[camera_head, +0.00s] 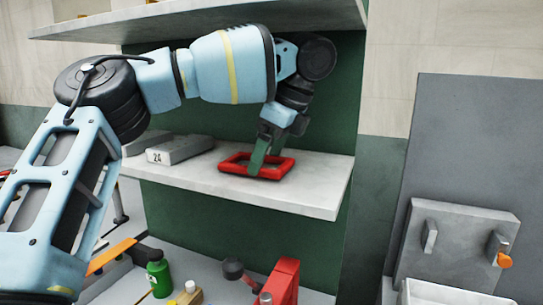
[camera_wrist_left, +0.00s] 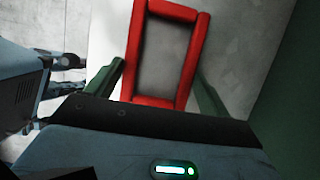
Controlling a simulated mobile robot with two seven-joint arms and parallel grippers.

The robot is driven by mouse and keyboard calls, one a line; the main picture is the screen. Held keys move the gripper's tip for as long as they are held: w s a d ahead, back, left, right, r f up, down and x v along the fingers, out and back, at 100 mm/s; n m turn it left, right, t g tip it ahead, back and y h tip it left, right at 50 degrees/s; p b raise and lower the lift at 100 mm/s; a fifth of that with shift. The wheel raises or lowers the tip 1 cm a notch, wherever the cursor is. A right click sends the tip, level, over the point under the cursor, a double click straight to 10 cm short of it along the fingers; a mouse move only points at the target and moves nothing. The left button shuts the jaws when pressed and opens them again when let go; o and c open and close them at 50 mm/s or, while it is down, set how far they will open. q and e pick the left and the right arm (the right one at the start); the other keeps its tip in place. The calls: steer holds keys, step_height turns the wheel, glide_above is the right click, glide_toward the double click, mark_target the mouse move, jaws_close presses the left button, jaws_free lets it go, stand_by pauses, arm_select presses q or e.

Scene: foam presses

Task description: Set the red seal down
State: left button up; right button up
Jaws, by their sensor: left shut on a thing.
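The red seal (camera_head: 282,171) is a rectangular red frame with an open middle. In the head view it is at the right part of the pale middle shelf (camera_head: 310,200), low over it or touching it; I cannot tell which. My left gripper (camera_head: 264,162) reaches down from above and is shut on the seal's frame. In the left wrist view the seal (camera_wrist_left: 149,55) extends out ahead from between the green fingers of my left gripper (camera_wrist_left: 160,90). The seal's near end is partly hidden by the gripper. My right gripper is not in view.
Grey blocks (camera_head: 182,149), one marked 24, lie on the shelf left of the seal. An upper shelf (camera_head: 200,18) runs above my arm. Below are a green bottle (camera_head: 159,278) and a red block (camera_head: 284,283). A grey bracket plate (camera_head: 455,245) stands at right.

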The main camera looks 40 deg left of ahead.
arm_select(q)
steer(key=d, duration=0.2)
steer(key=shift+w+d, duration=0.25)
steer(key=shift+d, duration=0.15)
steer(key=shift+a, duration=0.25)
steer(key=shift+s+a+f, duration=0.1)
steer(key=shift+a+f, duration=0.05)
steer(key=shift+a, duration=0.2)
steer(key=o, duration=0.6)
steer(key=shift+a+f, duration=0.1)
steer(key=shift+a, duration=0.05)
steer(key=shift+o, duration=1.6)
steer(key=shift+d, duration=0.35)
steer(key=shift+a+r, duration=0.1)
steer(key=shift+r, duration=0.15)
steer(key=w+d, duration=0.1)
steer(key=d, duration=0.3)
steer(key=w+d, duration=0.1)
steer(key=d, duration=0.3)
steer(key=w+d+r, duration=0.1)
steer(key=d, duration=0.3)
steer(key=shift+w, duration=0.35)
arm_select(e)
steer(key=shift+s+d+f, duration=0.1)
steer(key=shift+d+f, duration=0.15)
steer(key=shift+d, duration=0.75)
